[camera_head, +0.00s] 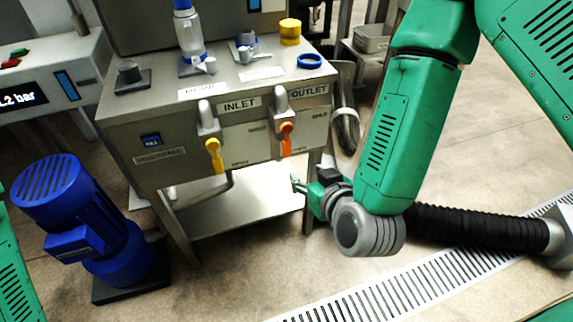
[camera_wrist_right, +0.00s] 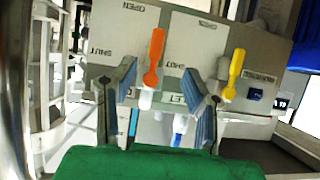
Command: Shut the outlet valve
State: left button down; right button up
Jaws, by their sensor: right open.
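The outlet valve has an orange handle (camera_head: 287,138) on the front panel, under the OUTLET label. The handle hangs downward, toward its OPEN mark; its SHUT mark is to the right. In the right wrist view, where the panel appears upside down, the orange handle (camera_wrist_right: 154,58) points up between my finger lines. My right gripper (camera_head: 299,185) is low in front of the panel, below the handle and apart from it. Its two fingers (camera_wrist_right: 159,78) are spread with nothing held. My left gripper is out of the picture.
The inlet valve's yellow handle (camera_head: 215,157) hangs to the left of the outlet. A blue motor (camera_head: 75,215) stands on the floor at left. A floor grate (camera_head: 400,292) runs in front; the floor between is clear.

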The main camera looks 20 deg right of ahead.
aim_at(288, 148)
jog(key=shift+t, duration=0.5)
jog(key=b+x, duration=0.1)
jog(key=x, duration=0.3)
jog(key=b+x, duration=0.2)
jog(key=x, duration=0.3)
jog(key=r+b+x, duration=0.1)
jog(key=x, duration=0.4)
jog(key=shift+w+d, duration=0.1)
jog(key=shift+w, duration=0.25)
grip_shut()
